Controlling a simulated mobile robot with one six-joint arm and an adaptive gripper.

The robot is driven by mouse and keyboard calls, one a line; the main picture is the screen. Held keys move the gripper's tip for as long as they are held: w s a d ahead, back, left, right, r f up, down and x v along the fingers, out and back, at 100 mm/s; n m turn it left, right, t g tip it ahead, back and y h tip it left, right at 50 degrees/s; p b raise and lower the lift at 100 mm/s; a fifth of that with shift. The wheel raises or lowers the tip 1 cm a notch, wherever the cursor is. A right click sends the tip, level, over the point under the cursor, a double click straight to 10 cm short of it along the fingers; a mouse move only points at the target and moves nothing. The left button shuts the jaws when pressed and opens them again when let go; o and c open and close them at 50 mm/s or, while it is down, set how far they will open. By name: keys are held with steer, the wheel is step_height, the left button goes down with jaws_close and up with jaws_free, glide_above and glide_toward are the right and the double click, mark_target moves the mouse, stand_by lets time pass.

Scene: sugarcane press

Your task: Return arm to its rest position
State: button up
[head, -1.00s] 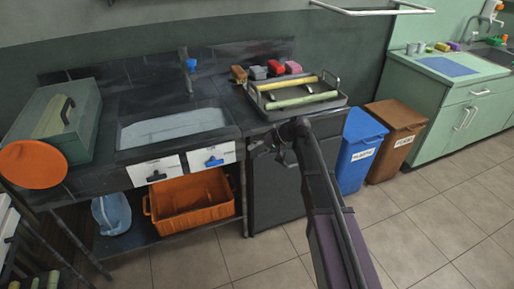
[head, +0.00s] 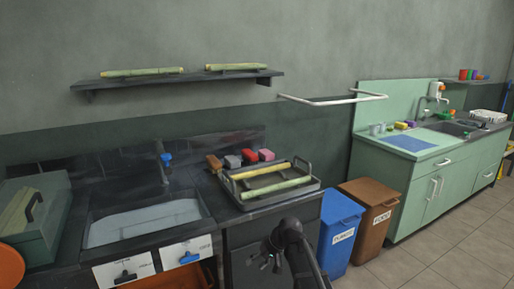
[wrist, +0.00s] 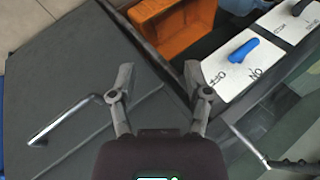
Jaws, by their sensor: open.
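My gripper (head: 264,262) is in front of the dark cabinet below the counter in the head view, with my arm reaching up from the bottom edge. In the wrist view my gripper (wrist: 158,88) has its two fingers spread apart with nothing between them. Behind the fingers lies the dark cabinet front (wrist: 75,85), with a metal handle (wrist: 70,118) to the left. The gripper is open and empty. Most of my arm is out of the head view.
A metal tray (head: 310,187) with two sugarcane stalks sits on the counter above my gripper. A blue bin (head: 340,225) and a brown bin (head: 372,215) stand to the right. White panels with switches (head: 187,252) are at left. Tiled floor at right is clear.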

steer(key=s+d+f+m+h, duration=0.3)
steer(key=s+d+h, duration=0.4)
steer(key=s+d, duration=1)
step_height(320, 180, up, 21)
steer(key=w+p, duration=0.1)
steer(key=p, duration=2)
steer(key=shift+w+d, duration=0.2)
steer(key=shift+w, duration=0.1)
